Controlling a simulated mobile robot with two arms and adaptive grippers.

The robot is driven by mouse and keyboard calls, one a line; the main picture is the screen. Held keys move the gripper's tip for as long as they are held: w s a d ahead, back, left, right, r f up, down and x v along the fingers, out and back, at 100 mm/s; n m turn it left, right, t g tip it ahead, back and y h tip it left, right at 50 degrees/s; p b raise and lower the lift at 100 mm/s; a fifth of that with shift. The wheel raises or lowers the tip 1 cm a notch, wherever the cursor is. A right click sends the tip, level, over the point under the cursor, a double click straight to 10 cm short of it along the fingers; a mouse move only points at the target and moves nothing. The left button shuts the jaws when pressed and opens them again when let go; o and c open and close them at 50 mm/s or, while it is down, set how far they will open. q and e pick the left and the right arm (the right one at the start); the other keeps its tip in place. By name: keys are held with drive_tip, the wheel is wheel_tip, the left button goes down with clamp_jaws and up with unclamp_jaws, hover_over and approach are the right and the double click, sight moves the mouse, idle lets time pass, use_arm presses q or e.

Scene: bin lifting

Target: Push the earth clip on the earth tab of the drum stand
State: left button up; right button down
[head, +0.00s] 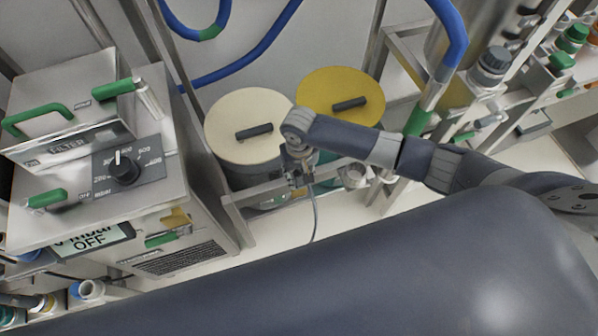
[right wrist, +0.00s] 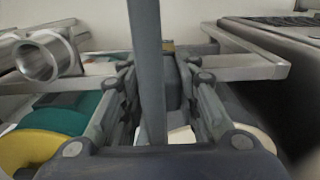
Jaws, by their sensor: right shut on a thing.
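My right gripper (head: 298,178) points down at the front rail of the drum stand (head: 262,190), just in front of the cream-lidded drum (head: 247,125). In the right wrist view the right gripper (right wrist: 168,100) is shut on a dark grey piece, which I take to be the earth clip (right wrist: 170,82). A thin grey cable (head: 314,215) hangs from the gripper to the floor. The stand's rails (right wrist: 240,66) show on both sides of the fingers. I cannot make out the earth tab, or whether the clip touches it. My left gripper is out of view.
A yellow-lidded drum (head: 342,95) stands beside the cream one. A steel filter unit (head: 100,200) with green handles is at left. Blue hoses (head: 245,65) run behind. Some pale floor (head: 345,215) is clear in front.

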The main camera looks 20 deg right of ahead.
drive_tip(key=shift+f, duration=0.4)
drive_tip(key=shift+f, duration=0.1)
drive_tip(key=shift+f+b, duration=0.5)
drive_tip(key=shift+f, duration=0.5)
drive_tip(key=shift+f, duration=1.05)
idle(0.7)
drive_tip(key=c, duration=1.1)
unclamp_jaws()
wheel_tip(320, 180, up, 12)
